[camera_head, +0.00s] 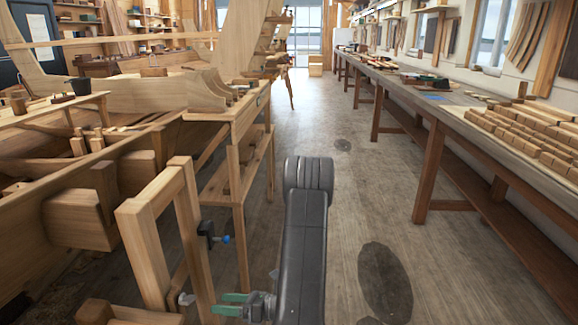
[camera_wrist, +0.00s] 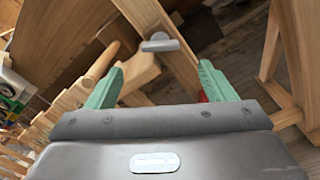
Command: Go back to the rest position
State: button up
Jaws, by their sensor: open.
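My gripper (camera_head: 232,304) is low in the head view, just right of the wooden frame by the hull. Its two green fingers point left and stand apart. In the wrist view my gripper (camera_wrist: 160,88) is open, with nothing between the fingers. A grey rounded piece (camera_wrist: 160,44) on a wooden bar lies just beyond the fingertips. I cannot tell whether the fingers touch any wood.
A wooden frame (camera_head: 143,240) stands close left of my gripper, with a black clamp (camera_head: 207,236) with a blue knob on its post. The clinker hull (camera_head: 75,235) fills the left. A long workbench (camera_head: 455,98) runs along the right. The floor (camera_head: 335,200) between is clear.

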aim_at(193, 301)
jog(key=a, duration=0.7)
jog(key=a+b, duration=0.1)
jog(key=a, duration=0.2)
jog(key=shift+w+a, duration=0.35)
jog(key=shift+w, duration=0.05)
jog(key=shift+f+n+b, duration=0.25)
jog(key=shift+n+b, duration=0.05)
jog(key=shift+b, duration=0.45)
jog(key=n+b, duration=0.3)
jog(key=shift+d, duration=0.1)
jog(key=n+b, duration=0.4)
jog(key=b, duration=0.1)
jog(key=shift+b, duration=0.3)
jog(key=s+d+p, duration=0.1)
jog(key=d+p, duration=0.1)
jog(key=d, duration=0.9)
jog(key=shift+d+r+n+p, duration=0.25)
jog(key=shift+r+n+p, duration=0.05)
jog(key=shift+p, duration=0.1)
